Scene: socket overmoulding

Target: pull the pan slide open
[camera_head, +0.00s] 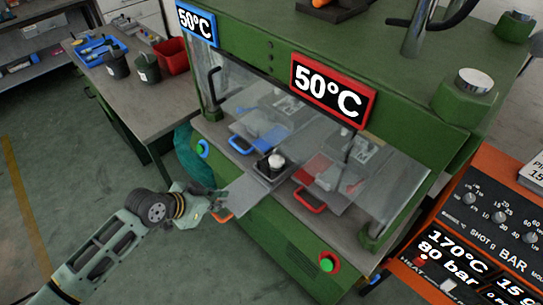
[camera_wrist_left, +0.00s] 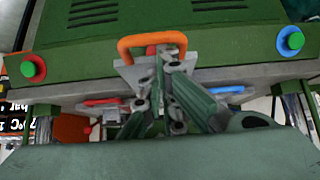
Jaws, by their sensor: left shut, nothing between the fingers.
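The pan slide (camera_head: 252,192) is a flat grey plate that sticks out of the front of the green press, between a blue-handled and a red-handled tray. Its orange handle (camera_head: 223,216) is at the outer end, partly hidden by my left gripper in the head view. My left gripper (camera_head: 218,202) is shut and empty, right at the handle. In the left wrist view the fingertips (camera_wrist_left: 161,50) overlap the opening of the orange handle loop (camera_wrist_left: 152,39); whether they touch it I cannot tell. My right gripper is not in view.
A black block with a pale round top (camera_head: 270,165) sits further in. The blue handle (camera_head: 240,145) and red handle (camera_head: 309,203) flank the slide. Green buttons (camera_head: 327,264) are on the press front. A grey bench (camera_head: 125,92) stands left; an orange panel (camera_head: 470,235) right.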

